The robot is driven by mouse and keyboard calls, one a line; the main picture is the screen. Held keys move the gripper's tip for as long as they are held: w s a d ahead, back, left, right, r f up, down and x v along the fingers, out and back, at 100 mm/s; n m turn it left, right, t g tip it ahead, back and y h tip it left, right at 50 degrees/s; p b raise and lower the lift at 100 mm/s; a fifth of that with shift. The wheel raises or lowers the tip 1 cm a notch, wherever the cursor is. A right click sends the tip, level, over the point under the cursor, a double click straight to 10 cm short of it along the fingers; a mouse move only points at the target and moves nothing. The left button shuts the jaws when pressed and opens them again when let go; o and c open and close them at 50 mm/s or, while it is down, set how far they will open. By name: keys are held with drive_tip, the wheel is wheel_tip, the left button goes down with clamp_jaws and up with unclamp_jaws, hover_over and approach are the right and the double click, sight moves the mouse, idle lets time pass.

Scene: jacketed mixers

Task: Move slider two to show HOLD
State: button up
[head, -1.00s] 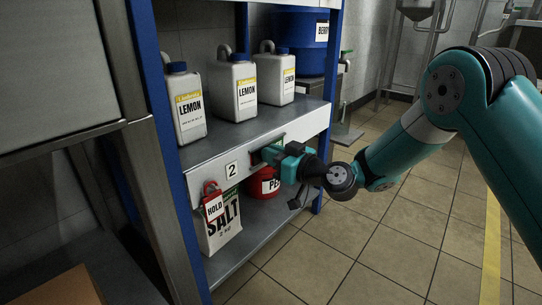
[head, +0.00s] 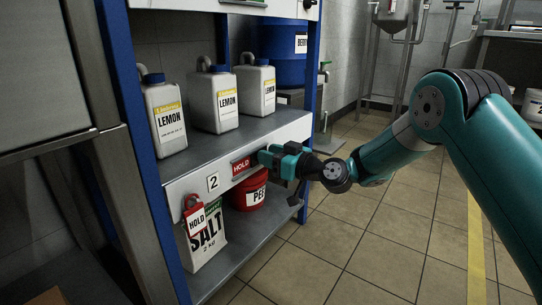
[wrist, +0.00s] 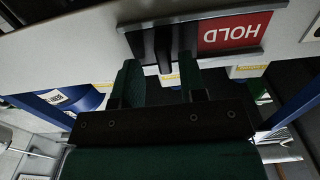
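Slider two is set in the white shelf edge, beside a "2" plate (head: 213,182). Its red HOLD panel (head: 241,165) shows whole in the head view, and upside down in the wrist view (wrist: 236,31). The slider's dark cover and upright tab (wrist: 163,48) sit beside the red panel, at the end away from the "2" plate. My gripper (wrist: 160,75) is at the tab, one finger on each side. Gaps show between tab and fingers, so it looks open. In the head view my gripper (head: 268,158) hides the cover.
Lemon jugs (head: 213,98) stand on the shelf above. Below are a salt bag (head: 204,240) with a hanging red HOLD tag (head: 195,218) and a red tub (head: 249,194). A blue post (head: 311,120) is just right of my gripper. The tiled floor at right is clear.

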drive_tip(key=b+v, duration=0.3)
drive_tip(key=v, duration=1.4)
drive_tip(key=shift+s+d, duration=0.1)
drive_tip(key=shift+s, duration=0.1)
